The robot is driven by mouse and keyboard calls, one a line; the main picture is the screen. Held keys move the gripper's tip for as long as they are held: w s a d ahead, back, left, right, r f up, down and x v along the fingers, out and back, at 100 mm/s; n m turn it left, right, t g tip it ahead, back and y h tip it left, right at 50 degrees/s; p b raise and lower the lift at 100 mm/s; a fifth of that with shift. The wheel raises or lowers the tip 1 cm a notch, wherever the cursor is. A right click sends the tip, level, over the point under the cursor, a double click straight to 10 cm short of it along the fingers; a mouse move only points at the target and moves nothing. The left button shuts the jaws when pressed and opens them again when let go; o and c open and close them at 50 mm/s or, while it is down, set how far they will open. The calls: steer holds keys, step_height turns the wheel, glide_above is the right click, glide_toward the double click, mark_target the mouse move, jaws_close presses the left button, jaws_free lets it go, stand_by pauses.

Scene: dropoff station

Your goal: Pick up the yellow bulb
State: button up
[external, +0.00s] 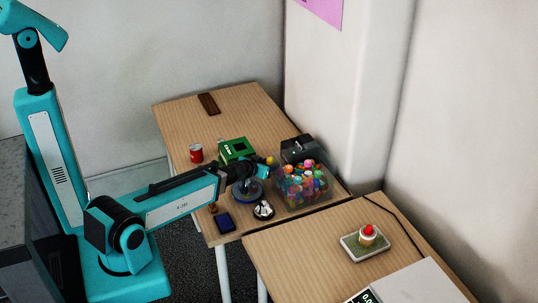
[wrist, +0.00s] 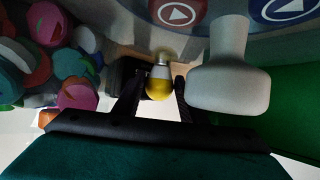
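The yellow bulb (wrist: 159,88), with a pale metallic upper part, shows in the wrist view between the ends of my gripper's two dark fingers (wrist: 156,98). The fingers are apart, with a narrow gap visible beside the bulb, so my gripper looks open around or just short of it; firm contact cannot be made out. In the external view my gripper (external: 262,171) is low over the back table, and a small yellow spot beside it looks like the bulb (external: 269,160).
A clear bin of colourful items (external: 304,186) stands right of my gripper, with a black box (external: 299,149) behind. A green box (external: 236,150) and red can (external: 196,153) are left. A pale rounded object (wrist: 229,85) is close right of the bulb. The table's far end is mostly clear.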

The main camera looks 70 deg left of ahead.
steer(key=c, duration=0.5)
steer(key=shift+r, duration=0.2)
steer(key=shift+r+b, duration=0.55)
steer(key=shift+r, duration=2.8)
step_height(320, 180, up, 4)
steer(key=shift+r+p, duration=0.1)
steer(key=shift+p, duration=1.1)
step_height(320, 180, up, 7)
steer(key=p, duration=0.7)
glide_above(269, 161)
